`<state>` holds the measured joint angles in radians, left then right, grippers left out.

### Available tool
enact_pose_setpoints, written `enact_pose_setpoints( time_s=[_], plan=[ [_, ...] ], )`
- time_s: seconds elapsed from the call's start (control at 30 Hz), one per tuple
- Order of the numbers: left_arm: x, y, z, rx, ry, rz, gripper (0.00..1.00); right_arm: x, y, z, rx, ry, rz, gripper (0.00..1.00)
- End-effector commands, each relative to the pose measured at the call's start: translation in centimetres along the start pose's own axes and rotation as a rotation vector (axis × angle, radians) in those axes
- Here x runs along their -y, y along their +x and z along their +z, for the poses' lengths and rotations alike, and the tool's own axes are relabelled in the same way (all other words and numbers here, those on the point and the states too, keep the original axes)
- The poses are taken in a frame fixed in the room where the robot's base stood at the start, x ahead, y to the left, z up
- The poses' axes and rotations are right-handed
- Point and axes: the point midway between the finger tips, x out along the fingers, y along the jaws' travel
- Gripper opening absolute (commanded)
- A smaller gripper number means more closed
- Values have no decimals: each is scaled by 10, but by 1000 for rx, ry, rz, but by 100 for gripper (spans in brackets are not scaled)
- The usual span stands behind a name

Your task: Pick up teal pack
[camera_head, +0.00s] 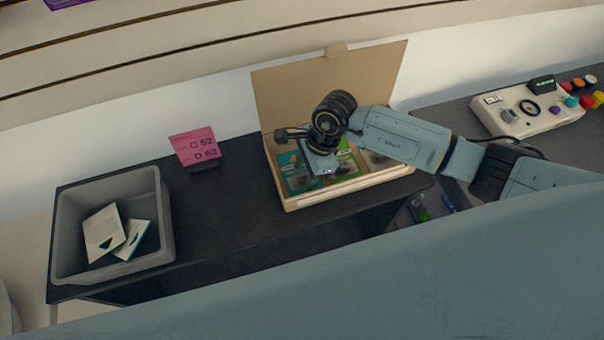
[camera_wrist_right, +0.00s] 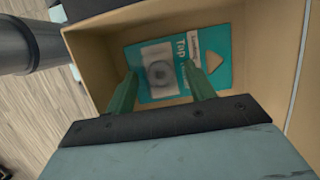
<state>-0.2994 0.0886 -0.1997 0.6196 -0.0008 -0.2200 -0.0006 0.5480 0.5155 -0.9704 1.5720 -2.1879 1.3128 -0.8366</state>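A teal pack (camera_wrist_right: 208,48) with a pale window and a round grey part lies in a compartment of the open cardboard box. It also shows in the head view (camera_head: 299,181) at the box's left end, partly hidden by my right gripper. My right gripper (camera_wrist_right: 163,90) points down into that compartment with its two fingers apart. The fingers appear over the pack's near part; I cannot tell whether they touch it. In the head view my right gripper (camera_head: 318,160) is above the box's left half. My left gripper is not in view.
The cardboard box (camera_head: 345,194) has its lid raised at the back and holds a green pack (camera_head: 346,166) beside the teal one. A grey bin (camera_head: 163,222) with white packs stands left. A pink sign (camera_head: 195,147) stands between. A control panel (camera_head: 532,113) is at right.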

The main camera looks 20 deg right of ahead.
Motion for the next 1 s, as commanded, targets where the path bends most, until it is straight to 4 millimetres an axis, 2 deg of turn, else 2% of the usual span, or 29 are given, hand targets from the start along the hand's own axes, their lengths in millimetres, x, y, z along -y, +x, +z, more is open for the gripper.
enact_pose_setpoints(
  time_s=[0.07,0.3,0.53,0.63,1.0],
  plan=[
    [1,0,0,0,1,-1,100,0,0,0,0,0,0,43],
    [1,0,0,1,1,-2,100,0,0,0,0,0,0,12],
    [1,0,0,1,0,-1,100,0,-2,0,0,0,-1,11],
    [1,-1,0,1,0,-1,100,1,-9,2,0,-2,-2,11],
    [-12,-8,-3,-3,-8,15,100,1,-76,23,-1,-3,-4,11]
  ],
)
